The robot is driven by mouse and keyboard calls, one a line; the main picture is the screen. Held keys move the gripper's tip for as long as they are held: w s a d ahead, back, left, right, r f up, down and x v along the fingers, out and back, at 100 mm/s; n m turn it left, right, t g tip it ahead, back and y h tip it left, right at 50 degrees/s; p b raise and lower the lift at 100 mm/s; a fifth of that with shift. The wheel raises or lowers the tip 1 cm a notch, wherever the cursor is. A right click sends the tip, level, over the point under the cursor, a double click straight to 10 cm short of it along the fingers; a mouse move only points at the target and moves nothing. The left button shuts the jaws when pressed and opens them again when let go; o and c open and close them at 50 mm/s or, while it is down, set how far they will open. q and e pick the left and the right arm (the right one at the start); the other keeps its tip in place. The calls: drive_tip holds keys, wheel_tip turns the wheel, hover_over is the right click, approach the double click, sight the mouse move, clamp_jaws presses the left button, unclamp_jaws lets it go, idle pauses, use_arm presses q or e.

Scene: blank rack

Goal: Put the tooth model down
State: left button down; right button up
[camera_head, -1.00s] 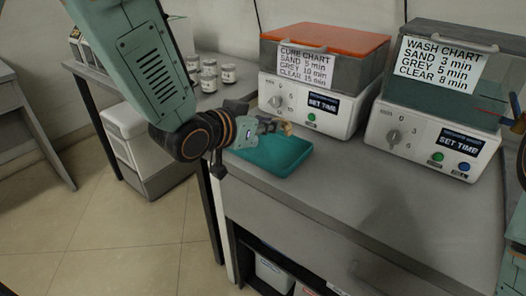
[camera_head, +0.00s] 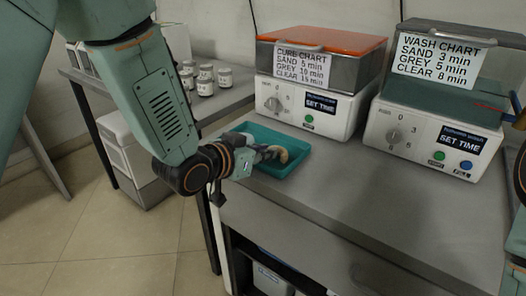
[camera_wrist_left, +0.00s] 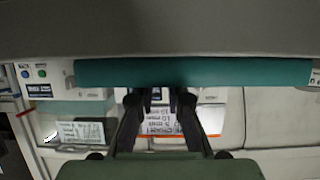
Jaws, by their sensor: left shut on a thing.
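The tan, curved tooth model (camera_head: 284,155) is at the tip of my left gripper (camera_head: 272,153), which is shut on it. The gripper reaches in from the left, over the teal tray (camera_head: 297,169) on the bench. I cannot tell whether the model touches the tray floor. In the left wrist view the dark fingers of my left gripper (camera_wrist_left: 160,98) point towards the tray's teal wall (camera_wrist_left: 190,72); the model cannot be made out there.
Behind the tray stands the cure unit (camera_head: 310,100) with an orange lid. The wash unit (camera_head: 436,130) stands to its right. Several small jars (camera_head: 206,82) are on the side table at left. The grey bench (camera_head: 370,190) is clear in front of the units.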

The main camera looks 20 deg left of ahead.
use_arm(q)
drive_tip(key=c, duration=1.4)
unclamp_jaws()
drive_tip(key=shift+w+f, duration=0.1)
drive_tip(key=shift+f, duration=0.05)
drive_tip(key=shift+o, duration=0.2)
drive_tip(key=shift+r, duration=0.25)
drive_tip(key=p+v, duration=0.9)
drive_tip(key=v, duration=0.3)
